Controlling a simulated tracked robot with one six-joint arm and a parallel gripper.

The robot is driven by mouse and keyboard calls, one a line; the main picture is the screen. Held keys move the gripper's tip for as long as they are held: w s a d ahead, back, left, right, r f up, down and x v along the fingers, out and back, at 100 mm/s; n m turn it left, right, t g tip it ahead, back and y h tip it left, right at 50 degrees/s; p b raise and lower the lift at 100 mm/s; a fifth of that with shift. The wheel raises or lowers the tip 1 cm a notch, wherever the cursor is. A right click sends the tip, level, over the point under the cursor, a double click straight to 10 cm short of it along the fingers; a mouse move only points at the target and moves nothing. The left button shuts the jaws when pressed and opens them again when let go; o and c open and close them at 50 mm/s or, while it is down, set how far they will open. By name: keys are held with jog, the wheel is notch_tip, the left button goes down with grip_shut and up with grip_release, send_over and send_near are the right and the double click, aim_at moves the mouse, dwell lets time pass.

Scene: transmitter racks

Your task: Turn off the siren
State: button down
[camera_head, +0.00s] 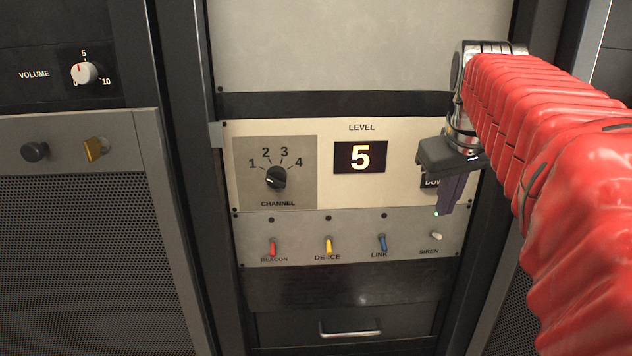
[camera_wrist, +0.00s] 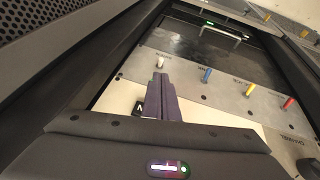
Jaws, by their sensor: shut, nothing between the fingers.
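The siren switch (camera_head: 436,236) is a small white lever at the right end of the lower panel, above the label SIREN. In the wrist view its white lever (camera_wrist: 161,62) stands just beyond my fingertips. My gripper (camera_head: 439,210) is shut and empty, pointing down in front of the panel, a little above the lever. In the wrist view the closed fingers (camera_wrist: 160,80) appear close to the lever; I cannot tell whether they touch. A small bright greenish spot shows at the fingertips in the head view. The lever's exact position is too small to tell.
Red beacon (camera_head: 272,246), yellow de-ice (camera_head: 328,245) and blue link (camera_head: 382,242) switches stand left of the siren switch. Above are the channel knob (camera_head: 276,178) and a level display (camera_head: 360,157) reading 5. My gripper partly covers a DOWN button (camera_head: 431,183). A drawer handle (camera_head: 350,330) is below.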

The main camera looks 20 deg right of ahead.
aim_at(436, 232)
jog(key=x, duration=0.6)
jog(key=shift+w+f, duration=0.1)
jog(key=shift+f, duration=0.1)
